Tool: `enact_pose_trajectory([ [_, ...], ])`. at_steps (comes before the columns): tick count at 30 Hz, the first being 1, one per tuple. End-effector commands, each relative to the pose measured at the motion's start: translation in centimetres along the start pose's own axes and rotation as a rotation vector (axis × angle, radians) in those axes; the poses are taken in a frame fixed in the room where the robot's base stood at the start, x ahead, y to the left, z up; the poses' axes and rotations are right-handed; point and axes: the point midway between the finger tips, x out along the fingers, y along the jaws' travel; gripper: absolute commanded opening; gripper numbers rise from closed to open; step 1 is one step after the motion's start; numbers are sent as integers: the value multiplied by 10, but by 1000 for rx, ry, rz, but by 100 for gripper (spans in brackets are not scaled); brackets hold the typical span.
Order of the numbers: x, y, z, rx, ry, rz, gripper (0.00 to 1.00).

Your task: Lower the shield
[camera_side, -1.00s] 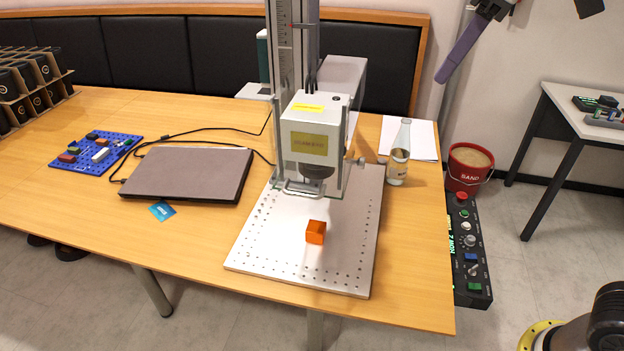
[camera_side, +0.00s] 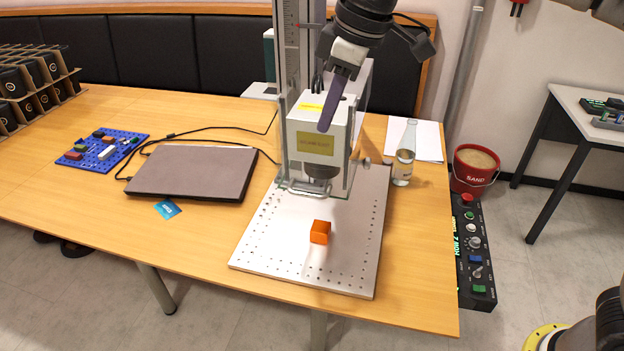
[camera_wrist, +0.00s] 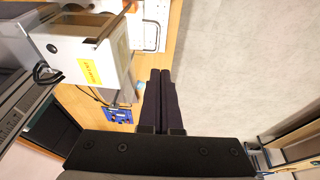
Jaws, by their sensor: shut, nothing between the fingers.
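The laser marker head (camera_side: 318,140) is a white box with yellow labels on a tall column. Its clear shield (camera_side: 345,175) hangs around the lower part of the head, with a metal handle bar (camera_side: 308,190) at its bottom front. The shield's lower edge is above the base plate. My gripper (camera_side: 326,127) is shut and empty, pointing down in front of the upper part of the head. In the wrist view the closed dark fingers (camera_wrist: 158,80) are beside the head (camera_wrist: 90,48). I cannot tell whether they touch it.
An orange cube (camera_side: 320,232) sits on the perforated metal base plate (camera_side: 270,245). A glass bottle (camera_side: 404,155) stands right of the plate. A laptop (camera_side: 193,172) and blue board (camera_side: 103,150) lie left. A control box (camera_side: 472,250) and sand bucket (camera_side: 474,168) are beyond the table's right edge.

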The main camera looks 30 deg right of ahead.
Motion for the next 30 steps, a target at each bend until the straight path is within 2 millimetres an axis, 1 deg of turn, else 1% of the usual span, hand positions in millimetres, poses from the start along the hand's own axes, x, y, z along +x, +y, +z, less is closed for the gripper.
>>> enact_pose_trajectory([
  [8,19,0,3,1,0,0,0],
  [11,34,-1,4,1,-3,-1,0],
  [21,100,-1,3,1,-2,-1,0],
  [24,117,0,6,2,-3,-1,0],
  [30,139,3,12,2,1,0,0],
])
